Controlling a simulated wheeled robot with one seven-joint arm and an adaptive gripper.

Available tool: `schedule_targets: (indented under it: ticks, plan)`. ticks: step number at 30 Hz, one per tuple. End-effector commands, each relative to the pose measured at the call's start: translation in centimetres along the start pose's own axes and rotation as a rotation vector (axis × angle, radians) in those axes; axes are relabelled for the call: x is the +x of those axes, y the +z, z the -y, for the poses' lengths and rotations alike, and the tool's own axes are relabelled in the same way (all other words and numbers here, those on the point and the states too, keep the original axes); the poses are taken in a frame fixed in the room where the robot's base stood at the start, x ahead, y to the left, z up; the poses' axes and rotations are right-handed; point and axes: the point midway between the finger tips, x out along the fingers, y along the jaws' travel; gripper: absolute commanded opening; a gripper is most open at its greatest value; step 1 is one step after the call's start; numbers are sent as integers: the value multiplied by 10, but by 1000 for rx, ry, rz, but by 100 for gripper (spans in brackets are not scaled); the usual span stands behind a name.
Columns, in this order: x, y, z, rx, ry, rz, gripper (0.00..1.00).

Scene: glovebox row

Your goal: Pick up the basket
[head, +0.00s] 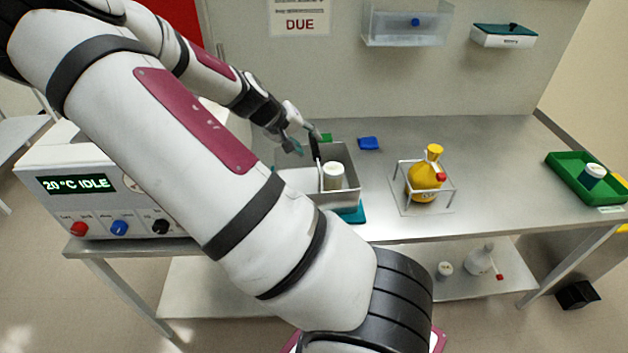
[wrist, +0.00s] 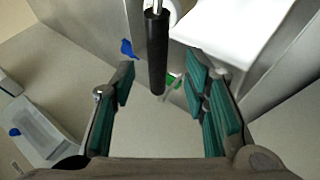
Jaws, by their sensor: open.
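The basket (head: 349,157) is a grey metal open box on the bench, with a black upright handle (head: 315,149) at its left part. A white jar (head: 333,177) stands inside it, beside a white block or sheet. In the wrist view the black handle (wrist: 157,60) lies between my gripper's spread green-padded fingers (wrist: 163,80), with clear space on both sides. In the head view my gripper (head: 303,139) is at the handle's upper left. It is open and holds nothing. My arm hides part of the basket's left side.
A yellow flask (head: 426,178) in a wire stand is to the right. A blue block (head: 368,143) lies behind the basket. An instrument (head: 100,190) reading "20 °C IDLE" stands left. A green tray (head: 564,168) is far right. Bench between flask and tray is clear.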

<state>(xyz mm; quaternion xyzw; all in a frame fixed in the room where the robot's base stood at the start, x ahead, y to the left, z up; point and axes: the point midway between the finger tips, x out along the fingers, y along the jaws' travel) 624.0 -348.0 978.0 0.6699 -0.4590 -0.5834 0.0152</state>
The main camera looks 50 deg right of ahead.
Motion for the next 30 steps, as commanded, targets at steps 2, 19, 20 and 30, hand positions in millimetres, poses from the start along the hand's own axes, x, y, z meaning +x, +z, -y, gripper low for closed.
schedule_targets:
  ticks: [2, 19, 20, 30]
  plan:
    - [11, 1, -2, 3, 2, 4, 41]
    - [47, 0, -3, 1, 0, 1, 41]
    - [47, 0, -3, 1, 0, 1, 34]
    - [46, -1, -3, 2, 0, 0, 0]
